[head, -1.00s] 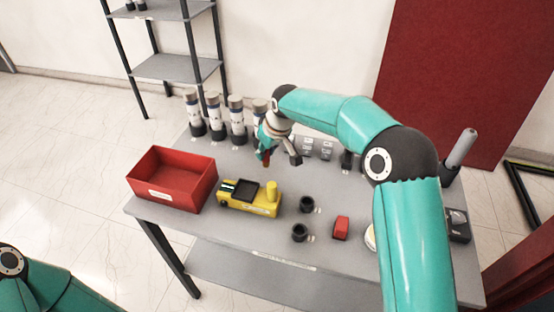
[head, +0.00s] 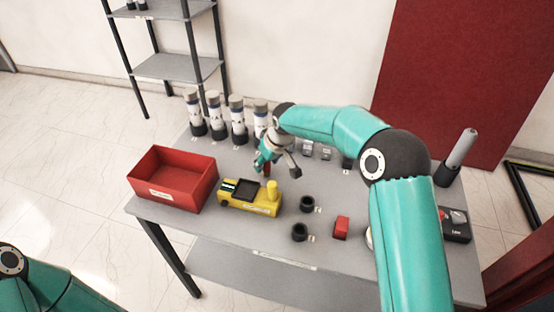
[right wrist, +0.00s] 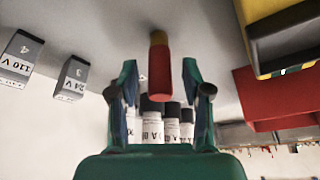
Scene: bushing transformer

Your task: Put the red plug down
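The red plug (right wrist: 159,75) has a yellow end and shows between the fingers of my right gripper (right wrist: 160,75) in the right wrist view. Gaps show on both sides of it, so the gripper is open around it. In the head view the right gripper (head: 277,169) is low over the table, behind the yellow device; only a small part of the plug (head: 267,167) shows there. I cannot tell whether the plug touches the table (head: 235,232). My left gripper is out of view; only part of its arm shows at bottom left.
The red bin (head: 172,195) and yellow device (head: 236,207) stand at the table's left front. White-and-black cylinders (head: 237,112) line the back. Two black rings (head: 300,232) and a red block (head: 341,228) are at front. Small labelled grey blocks (right wrist: 72,76) stand near the gripper.

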